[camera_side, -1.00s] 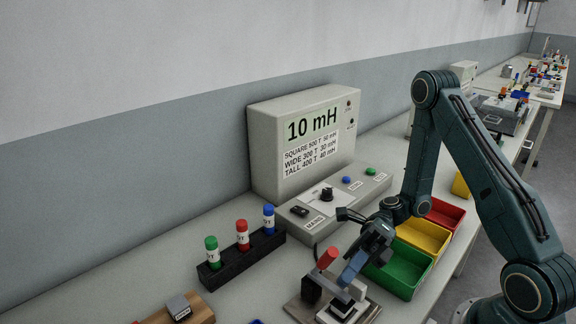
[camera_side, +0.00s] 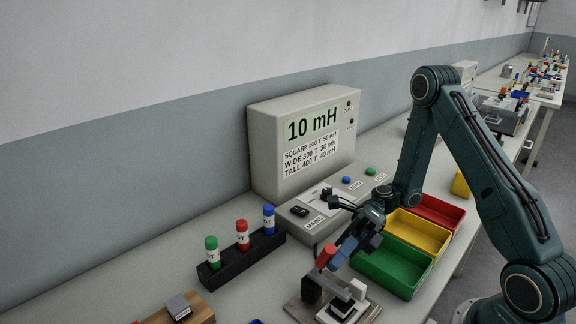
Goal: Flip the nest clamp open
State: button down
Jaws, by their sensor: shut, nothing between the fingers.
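The nest clamp (camera_side: 327,256) has a red-tipped handle and stands on a light base plate (camera_side: 306,312) at the lower middle of the side view. Its red handle leans up and to the right. A white block and a dark part (camera_side: 342,306) sit on the plate beside it. My gripper (camera_side: 334,262) is shut and empty, with its fingers pointing down and left, close to the right side of the red handle. I cannot tell whether they touch.
Green (camera_side: 400,272), yellow (camera_side: 418,236) and red bins (camera_side: 440,211) stand right of the clamp. A grey meter reading 10 mH (camera_side: 305,145) stands behind. A black rack (camera_side: 240,256) holds red, green and blue capped tubes at left. A wooden block (camera_side: 190,312) is at the front left.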

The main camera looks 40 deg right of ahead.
jog(key=shift+s, duration=0.1)
dwell(0.3)
jog(key=shift+s+a+f, duration=0.2)
jog(key=shift+s+f, duration=0.1)
jog(key=shift+s, duration=0.5)
jog(key=shift+s+a+f, duration=0.15)
jog(key=shift+s+f, duration=0.15)
jog(key=shift+s, duration=0.45)
jog(key=shift+s+d+f, duration=0.1)
jog(key=shift+s, duration=0.1)
jog(key=w+d, duration=0.1)
jog(key=d, duration=0.8)
jog(key=shift+w+d+r, duration=0.15)
jog(key=shift+d+r, duration=0.1)
jog(key=shift+d, duration=0.05)
